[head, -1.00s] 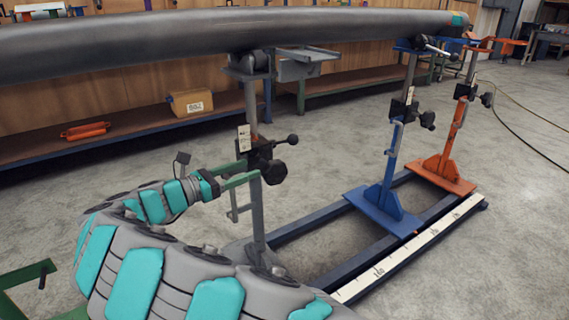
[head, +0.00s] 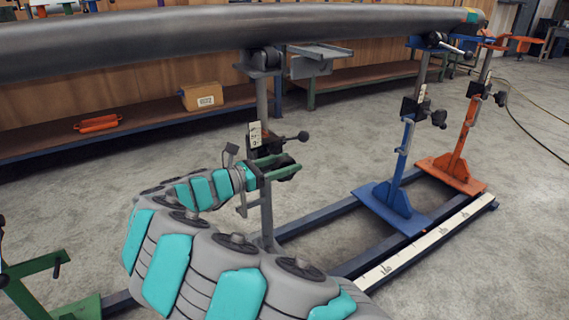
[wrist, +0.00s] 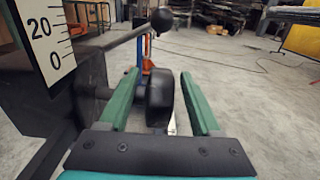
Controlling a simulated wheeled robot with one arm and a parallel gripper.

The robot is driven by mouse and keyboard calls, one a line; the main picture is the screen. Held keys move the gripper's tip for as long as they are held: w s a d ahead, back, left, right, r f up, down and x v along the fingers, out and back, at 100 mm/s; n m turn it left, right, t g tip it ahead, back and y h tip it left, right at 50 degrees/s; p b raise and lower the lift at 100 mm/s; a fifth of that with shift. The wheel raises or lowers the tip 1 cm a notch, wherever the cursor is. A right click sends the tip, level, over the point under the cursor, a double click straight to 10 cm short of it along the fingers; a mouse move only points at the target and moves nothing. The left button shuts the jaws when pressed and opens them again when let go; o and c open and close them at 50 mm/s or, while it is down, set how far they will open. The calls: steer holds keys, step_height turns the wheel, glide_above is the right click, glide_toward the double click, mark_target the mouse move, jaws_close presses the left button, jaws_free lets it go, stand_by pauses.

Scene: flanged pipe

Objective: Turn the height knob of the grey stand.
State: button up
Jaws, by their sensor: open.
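The grey stand (head: 267,222) is upright under the big pipe (head: 200,45), left of the blue and orange stands. Its black height knob (wrist: 160,98) shows in the wrist view between my two green fingers; in the head view the fingers partly hide the knob (head: 288,172). My gripper (wrist: 159,76) is open, one finger on each side of the knob, with a visible gap to the right finger. Contact on the left side is unclear. My gripper also shows at the stand in the head view (head: 284,165).
A lever with a black ball (wrist: 162,19) sticks out above the knob. A scale plate (wrist: 45,35) is at upper left. The blue stand (head: 395,205) and orange stand (head: 457,165) stand to the right on rails. Open floor lies beyond them.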

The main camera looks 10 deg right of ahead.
jaws_close()
stand_by(0.4)
steer(key=y+b, duration=0.1)
steer(key=b, duration=0.3)
steer(key=shift+f, duration=0.35)
